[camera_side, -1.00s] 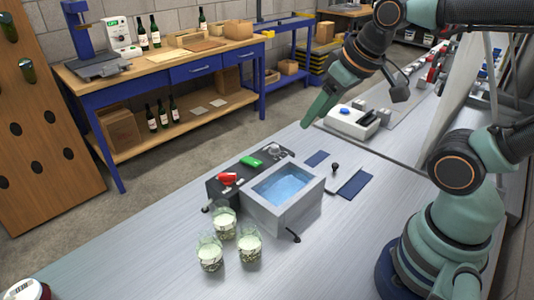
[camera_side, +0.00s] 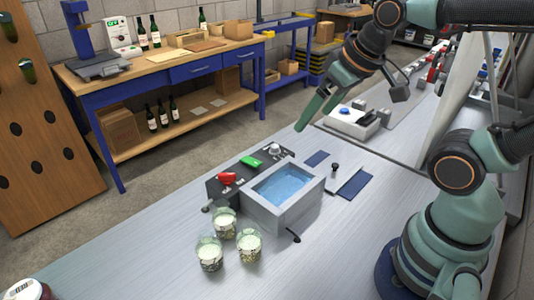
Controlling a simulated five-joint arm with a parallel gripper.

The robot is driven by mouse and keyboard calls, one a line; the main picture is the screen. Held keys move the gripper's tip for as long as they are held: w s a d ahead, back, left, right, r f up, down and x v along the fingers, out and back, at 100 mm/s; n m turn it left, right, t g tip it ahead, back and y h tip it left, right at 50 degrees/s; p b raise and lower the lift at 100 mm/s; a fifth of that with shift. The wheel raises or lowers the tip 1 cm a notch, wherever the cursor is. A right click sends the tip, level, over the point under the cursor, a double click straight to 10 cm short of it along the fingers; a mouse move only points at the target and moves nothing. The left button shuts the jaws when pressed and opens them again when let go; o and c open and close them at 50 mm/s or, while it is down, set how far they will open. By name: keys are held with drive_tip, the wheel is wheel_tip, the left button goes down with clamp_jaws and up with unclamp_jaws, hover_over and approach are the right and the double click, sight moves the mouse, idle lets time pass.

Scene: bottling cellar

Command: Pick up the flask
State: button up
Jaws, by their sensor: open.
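No thing in view is clearly a flask by shape. Three clear, rounded glass vessels with pale contents stand upright in a group on the metal bench: one at the back (camera_side: 224,223), one at the front left (camera_side: 209,255) and one at the front right (camera_side: 249,246). My gripper (camera_side: 308,118) is open and empty, pointing down and to the left. It is in the air, above and to the right of the vessels in the picture and well apart from them. Its fingers are seen nearly edge-on.
A grey water bath (camera_side: 284,205) stands beside the vessels, with a dark panel carrying a red knob (camera_side: 227,179) behind it. A blue pad (camera_side: 355,184) and a white device (camera_side: 352,121) lie further right. The bench's left front is mostly clear.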

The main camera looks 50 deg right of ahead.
drive_tip(key=m+g, duration=0.6)
drive_tip(key=m, duration=0.7)
approach(249, 237)
drive_tip(key=w+d, duration=0.1)
drive_tip(key=d, duration=0.1)
drive_tip(key=f, duration=0.7)
drive_tip(key=shift+w+a, duration=0.2)
drive_tip(key=shift+w, duration=0.05)
drive_tip(key=f, duration=0.4)
drive_tip(key=shift+s+a, duration=0.25)
drive_tip(key=shift+s, duration=0.1)
drive_tip(key=shift+f, duration=0.7)
drive_tip(key=shift+w, duration=0.1)
